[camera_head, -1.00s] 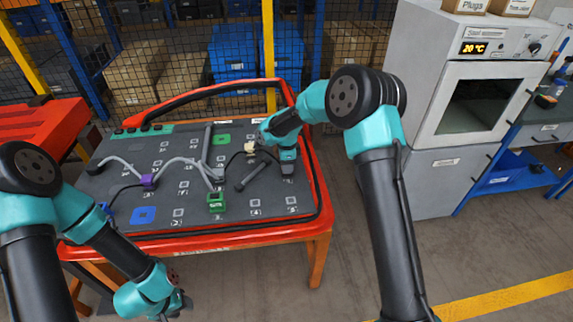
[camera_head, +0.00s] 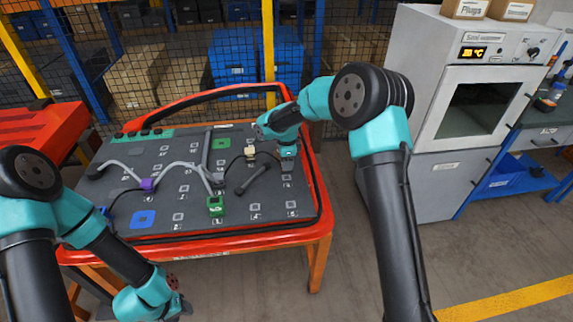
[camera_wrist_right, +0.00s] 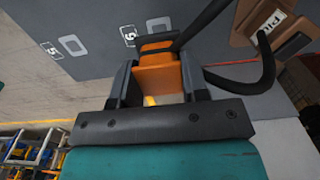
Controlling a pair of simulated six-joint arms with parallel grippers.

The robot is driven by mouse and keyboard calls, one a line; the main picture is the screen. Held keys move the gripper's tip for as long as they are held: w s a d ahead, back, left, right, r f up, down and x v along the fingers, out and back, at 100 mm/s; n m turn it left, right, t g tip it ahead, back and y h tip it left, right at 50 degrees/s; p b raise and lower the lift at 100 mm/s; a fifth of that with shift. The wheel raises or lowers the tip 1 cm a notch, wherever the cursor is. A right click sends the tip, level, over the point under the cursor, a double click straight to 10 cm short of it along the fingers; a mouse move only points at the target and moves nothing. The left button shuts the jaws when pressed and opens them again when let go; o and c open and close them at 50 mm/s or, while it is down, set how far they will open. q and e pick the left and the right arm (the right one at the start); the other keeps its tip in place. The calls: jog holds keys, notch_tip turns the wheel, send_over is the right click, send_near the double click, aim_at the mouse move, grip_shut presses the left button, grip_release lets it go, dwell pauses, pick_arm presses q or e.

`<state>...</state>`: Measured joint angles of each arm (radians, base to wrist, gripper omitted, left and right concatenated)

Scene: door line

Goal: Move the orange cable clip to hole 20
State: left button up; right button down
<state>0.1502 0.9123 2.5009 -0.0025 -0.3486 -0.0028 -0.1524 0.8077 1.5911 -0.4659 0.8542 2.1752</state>
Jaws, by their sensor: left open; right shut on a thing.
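The orange cable clip (camera_wrist_right: 160,75) is between the fingers of my right gripper in the right wrist view. A dark cable runs through it. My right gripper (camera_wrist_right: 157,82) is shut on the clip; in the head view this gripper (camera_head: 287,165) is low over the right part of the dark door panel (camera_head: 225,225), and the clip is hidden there. Square holes with small printed numbers cover the panel; I cannot read which is hole 20. Two square holes show close to the clip in the wrist view. My left gripper (camera_head: 178,305) is open and empty, in front of the panel.
A green clip (camera_head: 215,205), a purple clip (camera_head: 147,185) and a beige clip (camera_head: 250,153) sit on the panel with cables. A brown labelled block (camera_wrist_right: 275,30) is near my right gripper. The red door rim (camera_head: 250,238) borders the panel. A grey oven (camera_head: 470,110) stands right.

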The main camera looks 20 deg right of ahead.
jog(key=shift+r, duration=1.8)
jog(key=shift+d, duration=0.1)
